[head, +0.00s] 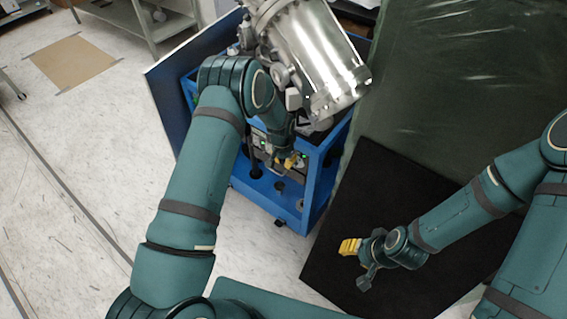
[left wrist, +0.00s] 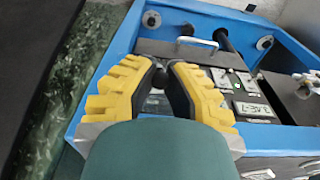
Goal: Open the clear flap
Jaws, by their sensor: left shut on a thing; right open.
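The clear flap appears to be the wrinkled, see-through greenish sheet (head: 470,80) at the upper right of the head view. It hangs beyond the black mat. My left gripper (head: 291,161) is at the front of the blue cart, away from the sheet. In the left wrist view its yellow fingers (left wrist: 163,68) are close together, shut on a part of the cart; the gripped part is mostly hidden. My right gripper (head: 349,247) is open and empty above the black mat, with its yellow tips pointing left, apart from the sheet.
The blue cart (head: 318,190) carries a shiny metal vacuum chamber (head: 318,55) and stands left of the sheet. A black mat (head: 340,275) covers the floor beside it. Metal shelving (head: 150,25) stands at the back left. The pale floor at left is mostly clear.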

